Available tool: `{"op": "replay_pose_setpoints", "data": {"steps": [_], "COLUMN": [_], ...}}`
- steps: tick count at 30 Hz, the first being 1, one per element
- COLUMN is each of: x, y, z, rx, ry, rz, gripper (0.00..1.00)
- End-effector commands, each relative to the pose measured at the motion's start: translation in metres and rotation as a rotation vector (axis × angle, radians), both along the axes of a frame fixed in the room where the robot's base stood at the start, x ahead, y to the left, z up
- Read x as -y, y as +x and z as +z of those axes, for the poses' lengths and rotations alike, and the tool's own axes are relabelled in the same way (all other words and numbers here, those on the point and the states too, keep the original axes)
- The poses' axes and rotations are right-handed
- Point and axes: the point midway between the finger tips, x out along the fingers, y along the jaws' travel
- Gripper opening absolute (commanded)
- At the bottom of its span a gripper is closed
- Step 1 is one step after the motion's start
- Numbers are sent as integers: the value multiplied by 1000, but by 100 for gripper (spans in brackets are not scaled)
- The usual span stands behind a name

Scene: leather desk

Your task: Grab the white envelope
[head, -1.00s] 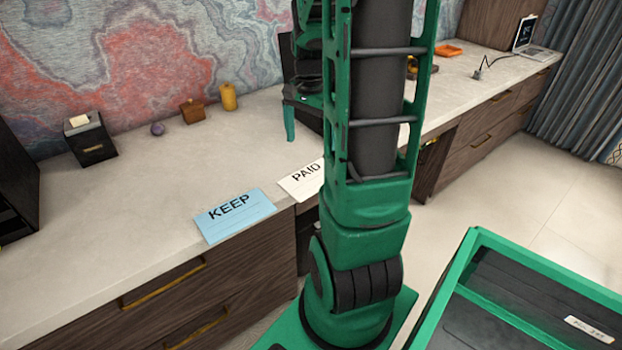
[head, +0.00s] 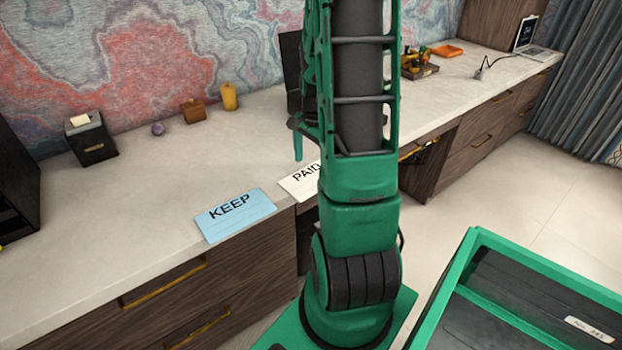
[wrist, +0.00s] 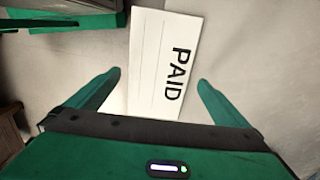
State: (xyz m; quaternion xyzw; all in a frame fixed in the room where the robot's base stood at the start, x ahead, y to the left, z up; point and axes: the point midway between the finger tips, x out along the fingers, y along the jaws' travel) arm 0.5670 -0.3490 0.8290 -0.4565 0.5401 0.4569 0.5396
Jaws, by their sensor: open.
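The white envelope (head: 300,182) is marked PAID and lies flat near the front edge of the desk. My arm hides its right part in the head view. In the wrist view the envelope (wrist: 155,65) lies lengthwise between my two fingers, its near end hidden by my gripper. My gripper (wrist: 160,80) is open and empty, with one finger on each side of the envelope and a gap to both. In the head view one green finger (head: 298,142) shows above the desk just behind the envelope.
A blue card marked KEEP (head: 235,214) lies left of the envelope. A black box (head: 91,138), a purple ball (head: 158,129), a brown pot (head: 193,110) and a yellow jar (head: 229,97) stand along the wall. The desk (head: 130,200) is clear between.

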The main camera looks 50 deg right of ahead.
Motion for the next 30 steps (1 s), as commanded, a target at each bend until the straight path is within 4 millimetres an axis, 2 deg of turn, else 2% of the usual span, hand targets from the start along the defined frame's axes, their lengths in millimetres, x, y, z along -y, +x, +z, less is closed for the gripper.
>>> {"op": "replay_pose_setpoints", "data": {"steps": [3, 6, 14, 18, 19, 30], "x": [0, 0, 0, 0, 0, 0], "y": [-1, -1, -1, -1, -1, 0], "z": [-16, -23, -24, -24, -24, -21], "rx": [-3, -1, 0, 0, 0, 1], "ry": [2, 1, 0, 0, 0, -1], "rz": [-1, 0, 0, 0, 0, 0], "gripper": [100, 100, 100, 67, 63, 63]}}
